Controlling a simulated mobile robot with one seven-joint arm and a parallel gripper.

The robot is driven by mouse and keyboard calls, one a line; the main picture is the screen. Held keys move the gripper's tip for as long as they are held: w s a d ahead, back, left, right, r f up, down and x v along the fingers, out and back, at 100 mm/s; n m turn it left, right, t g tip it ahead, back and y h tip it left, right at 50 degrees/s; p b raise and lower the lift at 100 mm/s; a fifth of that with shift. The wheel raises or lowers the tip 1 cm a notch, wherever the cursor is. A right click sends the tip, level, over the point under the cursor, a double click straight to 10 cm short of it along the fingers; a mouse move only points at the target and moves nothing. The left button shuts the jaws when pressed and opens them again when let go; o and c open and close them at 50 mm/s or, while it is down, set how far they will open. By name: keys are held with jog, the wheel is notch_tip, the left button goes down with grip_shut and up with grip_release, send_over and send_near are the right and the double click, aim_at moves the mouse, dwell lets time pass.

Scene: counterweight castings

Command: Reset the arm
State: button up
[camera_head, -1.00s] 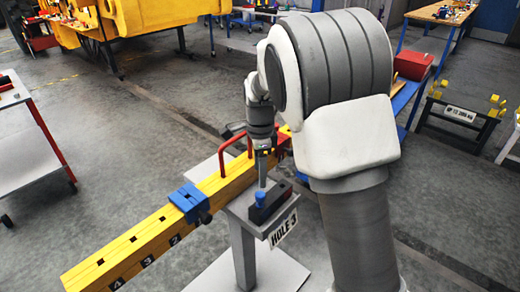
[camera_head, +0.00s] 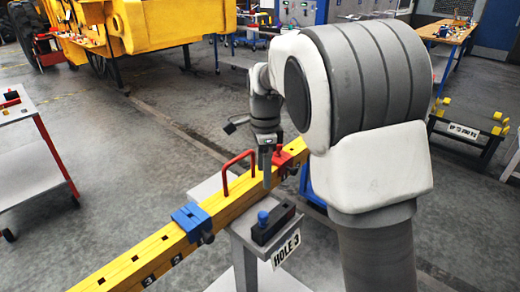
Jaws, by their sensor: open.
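My arm fills the right of the head view, and my gripper (camera_head: 266,170) hangs fingers down beside the yellow beam. The gap between its fingers is hard to see, and no object shows in it. The gripper is close to the red handle (camera_head: 239,168) on the beam and behind the blue-knobbed dark block, apart from that block. The yellow numbered beam (camera_head: 165,248) runs from lower left to the middle. A blue clamp (camera_head: 191,217) and a red clamp (camera_head: 291,152) sit on it.
A grey stand (camera_head: 243,243) with a "HOLE 3" label holds the dark block (camera_head: 273,223) with its blue knob (camera_head: 262,217). A cart (camera_head: 30,165) stands at left, a yellow machine (camera_head: 160,22) behind. A dark rack (camera_head: 468,128) is at right. Open floor lies between cart and beam.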

jog(key=s+d+r+n+t, duration=0.2)
jog(key=s+d+r+n, duration=0.3)
jog(key=s, duration=0.4)
jog(key=s+d+r+n+t, duration=0.2)
jog(key=s+d+r+n, duration=0.3)
jog(key=s, duration=0.5)
jog(key=s+f+n+t, duration=0.1)
jog(key=s+f+n, duration=0.1)
jog(key=s+n, duration=0.4)
jog(key=shift+s+d+t, duration=0.15)
jog(key=shift+s+t, duration=0.15)
jog(key=shift+s, duration=0.3)
